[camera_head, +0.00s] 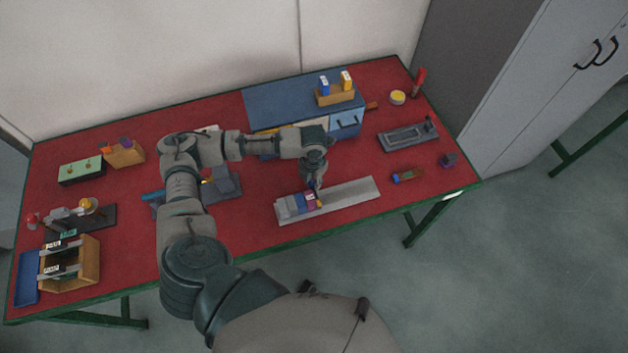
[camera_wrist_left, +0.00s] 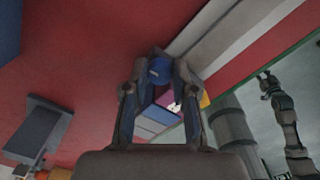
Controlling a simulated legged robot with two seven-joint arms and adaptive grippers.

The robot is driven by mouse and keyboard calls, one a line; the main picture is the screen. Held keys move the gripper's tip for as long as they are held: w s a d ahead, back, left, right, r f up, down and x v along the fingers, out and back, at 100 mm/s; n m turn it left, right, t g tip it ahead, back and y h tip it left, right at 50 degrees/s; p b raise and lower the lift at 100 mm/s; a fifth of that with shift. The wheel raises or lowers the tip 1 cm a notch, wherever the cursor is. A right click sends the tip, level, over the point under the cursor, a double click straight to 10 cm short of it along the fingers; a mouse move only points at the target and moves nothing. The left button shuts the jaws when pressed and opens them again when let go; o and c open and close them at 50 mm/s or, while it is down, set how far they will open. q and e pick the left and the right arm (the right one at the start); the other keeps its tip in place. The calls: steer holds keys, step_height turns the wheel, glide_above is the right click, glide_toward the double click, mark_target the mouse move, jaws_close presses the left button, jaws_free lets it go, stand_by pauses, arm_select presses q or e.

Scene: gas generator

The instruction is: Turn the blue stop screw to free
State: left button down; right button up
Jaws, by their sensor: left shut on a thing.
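The blue stop screw (camera_wrist_left: 160,70) shows as a round blue knob between my left gripper's fingers in the left wrist view. It sits at the end of a block assembly (camera_head: 290,206) with grey, purple and yellow parts on the long grey rail (camera_head: 350,194). My left gripper (camera_head: 317,184) reaches down over this assembly from above. Its two fingers (camera_wrist_left: 158,78) are shut on the blue screw. In the head view the gripper hides the screw. A dark jointed part of mine (camera_wrist_left: 275,95), possibly my right gripper, shows beyond the table edge; its jaws are unclear.
A blue cabinet (camera_head: 290,105) with a wooden block on top stands behind my left arm. A grey tray (camera_head: 408,136) and a small screw-like tool (camera_head: 406,176) lie right of the rail. A wooden box (camera_head: 88,262) stands far left.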

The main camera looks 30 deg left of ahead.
arm_select(q)
steer(key=n+p, duration=0.1)
steer(key=p, duration=0.2)
steer(key=shift+s+a+n, duration=0.2)
steer(key=shift+a+n, duration=0.05)
steer(key=shift+n, duration=0.15)
arm_select(e)
steer(key=s, duration=0.7)
arm_select(q)
steer(key=n+p, duration=0.6)
steer(key=p, duration=0.3)
steer(key=shift+d+n+p, duration=0.1)
steer(key=shift+n+p, duration=0.2)
steer(key=shift+f+n+p, duration=0.1)
steer(key=shift+n+p, duration=1.65)
steer(key=shift+n, duration=0.05)
arm_select(e)
step_height(320, 180, up, 13)
steer(key=w, duration=0.1)
steer(key=shift+d+r, duration=0.15)
steer(key=shift+d, duration=0.1)
steer(key=shift+w, duration=0.1)
arm_select(q)
steer(key=shift+w, duration=0.1)
steer(key=c, duration=0.9)
jaws_free()
steer(key=shift+c, duration=0.2)
arm_select(e)
steer(key=shift+d, duration=0.1)
